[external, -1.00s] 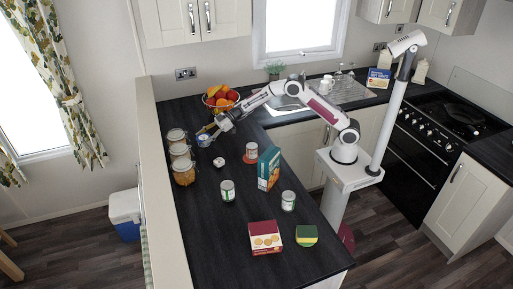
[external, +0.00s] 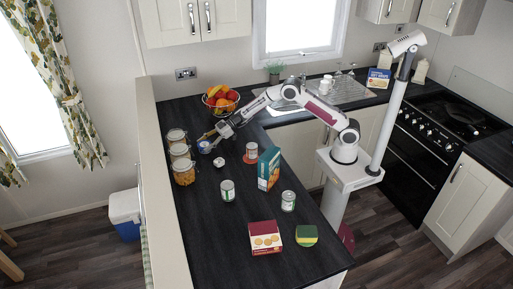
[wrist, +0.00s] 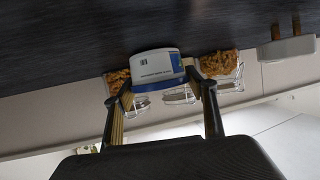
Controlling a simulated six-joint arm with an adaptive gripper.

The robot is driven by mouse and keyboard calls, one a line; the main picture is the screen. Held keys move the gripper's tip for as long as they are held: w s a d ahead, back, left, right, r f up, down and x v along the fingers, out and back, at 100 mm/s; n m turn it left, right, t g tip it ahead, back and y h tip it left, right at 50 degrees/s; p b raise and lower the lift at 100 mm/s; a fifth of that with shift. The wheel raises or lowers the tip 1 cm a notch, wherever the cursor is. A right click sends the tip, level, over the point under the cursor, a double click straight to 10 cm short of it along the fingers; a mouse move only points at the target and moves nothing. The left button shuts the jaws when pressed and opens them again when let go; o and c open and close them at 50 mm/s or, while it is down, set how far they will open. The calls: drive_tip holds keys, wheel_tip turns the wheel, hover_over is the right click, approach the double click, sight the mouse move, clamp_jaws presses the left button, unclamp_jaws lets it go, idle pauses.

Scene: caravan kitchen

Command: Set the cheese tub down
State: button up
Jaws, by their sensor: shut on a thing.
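The cheese tub is a small white and blue tub (wrist: 157,68) between the two fingers in the wrist view. It shows small in the external view (external: 204,146), at the far left part of the dark counter, just right of the glass jars. My gripper (external: 209,141) is shut on the tub, one finger at each side. In the wrist view my gripper (wrist: 160,92) has its fingers at the tub's left and right edges. The tub is low over the counter (external: 225,245); I cannot tell whether its base touches the surface.
Several glass jars (external: 183,172) stand left of the tub. A fruit basket (external: 221,99) is behind it. A small white item (external: 219,162) lies just in front. Cans (external: 228,190), a blue-green box (external: 268,168), a red box (external: 265,238) and a sponge (external: 306,236) stand further forward, with bare counter between.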

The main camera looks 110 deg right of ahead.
drive_tip(key=shift+f, duration=0.15)
drive_tip(key=o, duration=1.2)
drive_tip(key=shift+r, duration=0.2)
drive_tip(key=shift+v, duration=5.95)
